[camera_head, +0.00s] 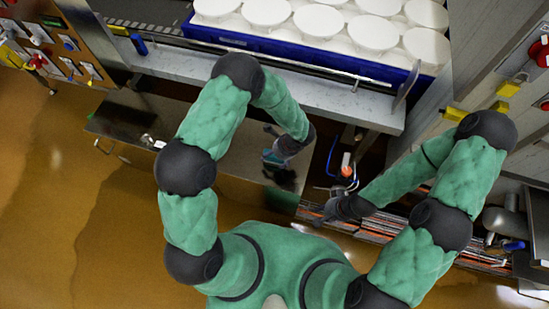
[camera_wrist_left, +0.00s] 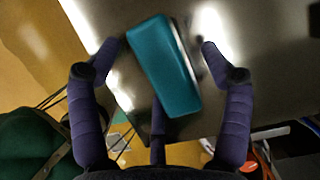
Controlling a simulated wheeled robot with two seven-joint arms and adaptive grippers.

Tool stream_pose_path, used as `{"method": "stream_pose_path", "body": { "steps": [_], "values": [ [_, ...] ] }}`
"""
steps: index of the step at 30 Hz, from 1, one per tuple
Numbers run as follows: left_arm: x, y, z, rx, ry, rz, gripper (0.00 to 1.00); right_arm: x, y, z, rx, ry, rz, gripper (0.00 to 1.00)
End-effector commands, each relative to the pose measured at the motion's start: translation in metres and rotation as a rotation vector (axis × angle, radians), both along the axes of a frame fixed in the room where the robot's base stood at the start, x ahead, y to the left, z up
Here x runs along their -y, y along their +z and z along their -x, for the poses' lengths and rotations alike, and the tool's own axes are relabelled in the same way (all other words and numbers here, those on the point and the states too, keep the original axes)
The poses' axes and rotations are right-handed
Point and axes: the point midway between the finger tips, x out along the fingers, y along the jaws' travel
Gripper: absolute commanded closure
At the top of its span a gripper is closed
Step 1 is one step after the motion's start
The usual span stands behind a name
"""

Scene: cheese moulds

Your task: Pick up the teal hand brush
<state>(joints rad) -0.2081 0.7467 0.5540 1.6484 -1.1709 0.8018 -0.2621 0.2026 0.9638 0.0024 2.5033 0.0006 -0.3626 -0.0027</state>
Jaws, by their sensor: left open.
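The teal hand brush (camera_wrist_left: 165,68) lies on a dark shiny metal surface (camera_wrist_left: 255,60) in the left wrist view. Its teal block is tilted in the picture, with a dark edge along its right side. My left gripper (camera_wrist_left: 162,43) is open, with one finger on each side of the brush; I cannot tell whether they touch it. In the head view my left gripper (camera_head: 280,164) is over the metal surface (camera_head: 215,178), and the brush is mostly hidden there. My right gripper (camera_head: 332,209) is low at the right, small and dark; its fingers are unclear.
A blue crate (camera_head: 300,52) of round white moulds (camera_head: 318,20) stands at the back on a grey counter (camera_head: 330,98). A red-and-white item (camera_head: 346,168) is right of the metal surface. Wooden boards with fittings (camera_head: 75,40) are at the left. Brown floor (camera_head: 60,190) is clear.

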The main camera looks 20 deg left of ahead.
Motion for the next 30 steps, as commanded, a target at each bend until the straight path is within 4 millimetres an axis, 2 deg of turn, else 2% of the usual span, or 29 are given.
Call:
{"method": "stream_pose_path", "body": {
  "steps": [1, 3, 9, 11, 16, 26, 30],
  "values": [
    [-0.0026, -0.0077, 0.0003, -0.002, 0.001, 0.000, 0.21, 0.0000, -0.0036, 0.0000, 0.000, 0.000, 0.000, 0.70],
    [-0.0040, -0.0110, 0.0000, 0.000, 0.000, 0.000, 0.21, 0.0000, -0.0045, 0.0001, 0.000, 0.000, 0.000, 0.70],
    [-0.0043, -0.0103, -0.0002, 0.001, 0.000, 0.001, 0.21, 0.0000, -0.0034, 0.0000, 0.000, 0.000, 0.000, 0.70],
    [-0.0043, -0.0103, -0.0002, 0.001, 0.000, 0.001, 0.35, 0.0000, -0.0033, 0.0000, 0.000, 0.000, 0.000, 0.70],
    [-0.0042, -0.0102, -0.0001, 0.001, 0.000, 0.001, 0.83, 0.0000, -0.0034, 0.0000, 0.000, 0.000, 0.000, 0.70],
    [-0.0041, -0.0092, 0.0000, 0.000, 0.000, 0.001, 0.84, 0.0000, -0.0029, 0.0000, 0.000, 0.000, 0.000, 0.70],
    [-0.0042, -0.0020, -0.0003, 0.001, 0.000, 0.001, 0.84, 0.0000, 0.0004, 0.0000, 0.000, 0.000, 0.000, 0.70]
  ]
}}
